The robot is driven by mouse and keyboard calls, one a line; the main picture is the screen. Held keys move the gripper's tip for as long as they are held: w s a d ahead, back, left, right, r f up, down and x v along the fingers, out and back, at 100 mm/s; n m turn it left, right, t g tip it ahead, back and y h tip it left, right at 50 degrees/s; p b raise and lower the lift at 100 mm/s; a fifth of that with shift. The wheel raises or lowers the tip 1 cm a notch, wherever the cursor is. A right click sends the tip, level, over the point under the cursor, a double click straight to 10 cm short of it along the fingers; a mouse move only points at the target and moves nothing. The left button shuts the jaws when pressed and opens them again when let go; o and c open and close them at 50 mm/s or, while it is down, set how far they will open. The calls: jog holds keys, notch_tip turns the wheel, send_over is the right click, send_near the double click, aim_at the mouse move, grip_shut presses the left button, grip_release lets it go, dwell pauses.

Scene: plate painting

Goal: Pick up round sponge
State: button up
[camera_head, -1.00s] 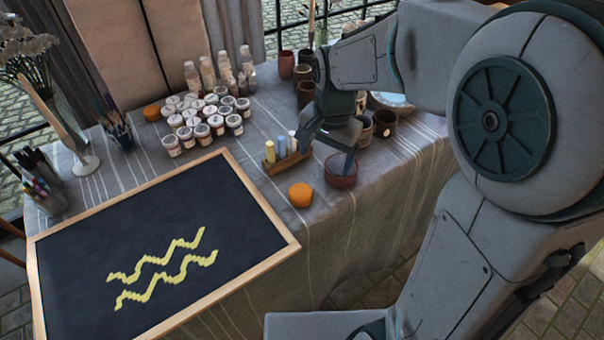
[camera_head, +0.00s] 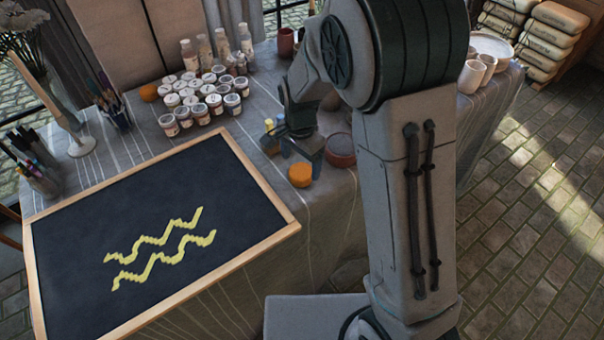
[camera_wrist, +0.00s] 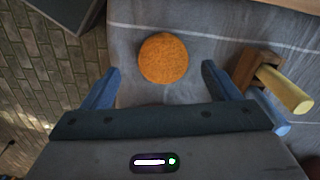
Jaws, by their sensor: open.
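The round orange sponge (camera_head: 300,175) lies on the cloth-covered table near its front edge, right of the chalkboard's corner. In the wrist view the sponge (camera_wrist: 163,58) is a flat disc on the cloth, ahead of and between the finger lines. My gripper (camera_head: 300,165) is just behind and above the sponge in the head view. In the wrist view my gripper (camera_wrist: 162,85) has its two blue fingers spread wide, with nothing held between them. A second orange round piece (camera_head: 149,92) lies at the back left beside the paint jars.
The chalkboard (camera_head: 70,210) with yellow zigzags lies left of the sponge. A wooden chalk holder (camera_wrist: 246,70) with a yellow stick stands close to one finger. A reddish bowl (camera_head: 341,152) is right of the gripper. Paint jars (camera_head: 200,105) stand behind.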

aim_at(300, 171)
jog(key=f, duration=0.5)
jog(key=shift+w+a+f, duration=0.1)
jog(key=shift+w, duration=0.15)
jog(key=c, duration=1.1)
